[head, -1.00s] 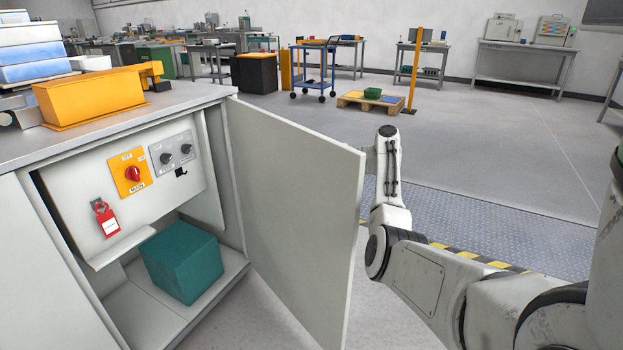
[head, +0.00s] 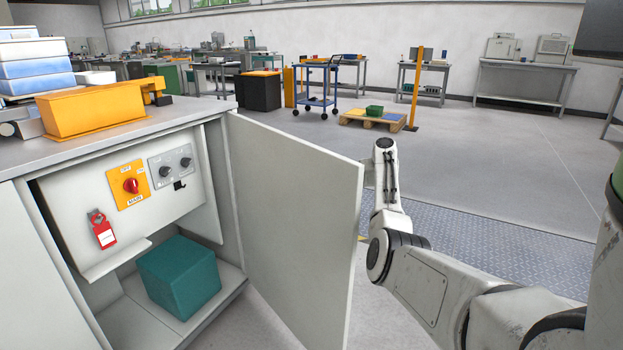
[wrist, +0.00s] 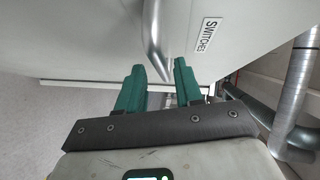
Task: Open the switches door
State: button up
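The switches door (head: 290,210) is a pale grey panel, standing wide open on the cabinet at left in the head view. Its outer face carries a "SWITCHES" label (wrist: 208,35) and a curved metal handle (wrist: 156,35), both seen in the wrist view. My gripper (wrist: 158,72) has two green fingers that stand apart, with the handle's lower end at the gap between their tips. I see no clear grip on it. In the head view the door hides my gripper; only my arm shows at its right.
Inside the cabinet are a red rotary switch (head: 131,185), a red padlock tag (head: 103,230) and a teal box (head: 180,277). A yellow-orange block (head: 92,110) lies on the cabinet top. A pallet (head: 373,120) and blue cart (head: 318,85) stand far back. The floor between is clear.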

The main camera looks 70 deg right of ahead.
jog(key=shift+s+r, duration=0.1)
jog(key=p+v, duration=0.2)
jog(key=v, duration=0.8)
jog(key=shift+s+d, duration=0.1)
jog(key=shift+s, duration=0.25)
